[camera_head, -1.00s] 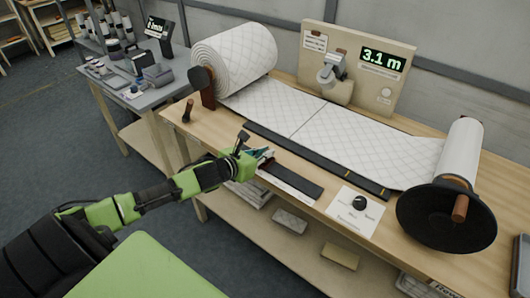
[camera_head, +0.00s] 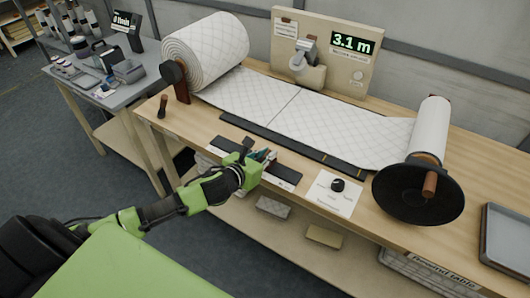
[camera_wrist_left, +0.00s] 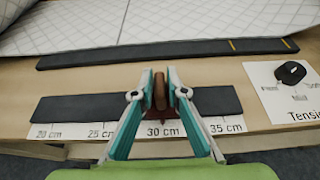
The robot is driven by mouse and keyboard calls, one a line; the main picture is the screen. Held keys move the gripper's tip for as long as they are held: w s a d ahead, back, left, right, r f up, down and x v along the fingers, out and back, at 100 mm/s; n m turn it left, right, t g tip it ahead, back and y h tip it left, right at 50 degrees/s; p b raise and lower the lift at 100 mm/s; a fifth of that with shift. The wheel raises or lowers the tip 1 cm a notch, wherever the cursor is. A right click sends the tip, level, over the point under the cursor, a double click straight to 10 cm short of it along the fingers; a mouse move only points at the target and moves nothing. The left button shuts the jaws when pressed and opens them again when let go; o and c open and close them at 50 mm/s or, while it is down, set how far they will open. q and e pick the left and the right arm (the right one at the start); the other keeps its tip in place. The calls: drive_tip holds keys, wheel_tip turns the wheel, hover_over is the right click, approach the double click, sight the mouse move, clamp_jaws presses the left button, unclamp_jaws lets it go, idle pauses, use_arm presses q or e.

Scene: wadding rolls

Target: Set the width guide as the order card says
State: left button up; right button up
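The width guide is a small brown slider (camera_wrist_left: 159,92) on a dark rail (camera_wrist_left: 80,108). The rail also shows at the front edge of the bench in the head view (camera_head: 287,175). A white scale (camera_wrist_left: 100,130) along the rail reads 20, 25, 30 and 35 cm; the slider stands close to the 30 mark. My left gripper (camera_wrist_left: 160,90) has its teal fingers on both sides of the slider, closed against it; it is over the rail in the head view (camera_head: 265,156). A card (camera_head: 285,28) is on the upright board, its writing too small to read. My right gripper is not in view.
A large quilted roll (camera_head: 205,50) feeds wadding across the bench to a take-up roll with a black disc (camera_head: 418,194). A tension knob (camera_head: 337,185) sits right of the rail. The board display (camera_head: 352,43) reads 3.1 m. A grey tray (camera_head: 505,236) lies far right.

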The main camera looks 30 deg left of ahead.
use_arm(q)
drive_tip(key=shift+o, duration=0.5)
drive_tip(key=shift+s, duration=0.1)
drive_tip(key=v, duration=1.2)
drive_tip(key=shift+a+f, duration=0.1)
